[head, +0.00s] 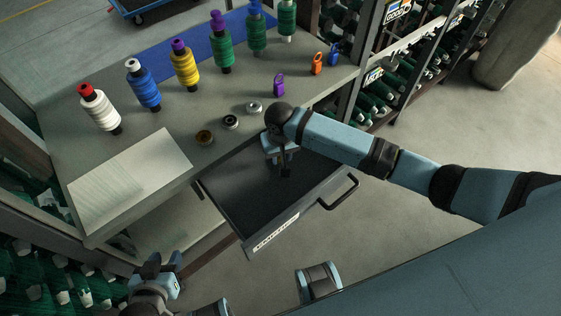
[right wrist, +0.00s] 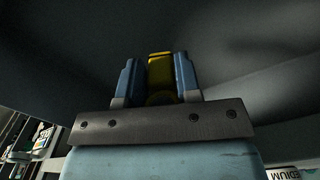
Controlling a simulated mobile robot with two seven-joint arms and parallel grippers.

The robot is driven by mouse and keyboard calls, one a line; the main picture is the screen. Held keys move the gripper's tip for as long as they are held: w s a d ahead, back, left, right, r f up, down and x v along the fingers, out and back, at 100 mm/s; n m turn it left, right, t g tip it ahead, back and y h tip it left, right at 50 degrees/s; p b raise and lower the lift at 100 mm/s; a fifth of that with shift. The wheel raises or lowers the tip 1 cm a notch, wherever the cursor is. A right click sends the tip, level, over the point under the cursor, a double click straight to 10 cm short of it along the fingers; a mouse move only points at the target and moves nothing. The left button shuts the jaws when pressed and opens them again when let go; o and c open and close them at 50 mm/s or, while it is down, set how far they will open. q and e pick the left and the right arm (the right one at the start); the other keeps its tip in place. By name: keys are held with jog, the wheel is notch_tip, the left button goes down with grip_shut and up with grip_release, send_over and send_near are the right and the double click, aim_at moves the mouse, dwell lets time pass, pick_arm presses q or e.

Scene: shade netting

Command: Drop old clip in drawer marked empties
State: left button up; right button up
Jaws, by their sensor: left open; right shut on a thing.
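The drawer marked empties (head: 248,236) is pulled out below the worktop, with a white label (head: 276,233) on its front and a black handle. Its dark inside looks empty where I can see it. My right gripper (head: 284,168) hangs over the drawer opening, pointing down. In the right wrist view it is shut on a yellow clip (right wrist: 159,72), held between two blue fingers. In the head view the clip is small and dark, mostly hidden by the gripper. My left gripper (head: 165,264) is open and empty, low at the left, apart from the drawer.
On the worktop (head: 185,137) stand several thread spools, with purple (head: 279,86), orange (head: 317,64) and blue (head: 333,54) clips. Bobbins (head: 231,122) lie near its front edge, left of my right arm. A pale board (head: 130,180) lies left. Shelves of green rolls stand behind right.

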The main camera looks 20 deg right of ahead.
notch_tip(320, 180, down, 4)
jog(key=shift+r+b, duration=0.1)
jog(key=shift+b, duration=0.2)
pick_arm(q)
jog(key=shift+f, duration=0.3)
jog(key=shift+d+r, duration=0.1)
pick_arm(e)
jog(key=o, duration=1)
pick_arm(q)
jog(key=shift+d, duration=0.1)
pick_arm(e)
notch_tip(320, 180, up, 11)
jog(key=shift+p, duration=1)
jog(key=shift+r, duration=0.6)
pick_arm(q)
jog(key=shift+s+r, duration=0.1)
jog(key=shift+r, duration=0.2)
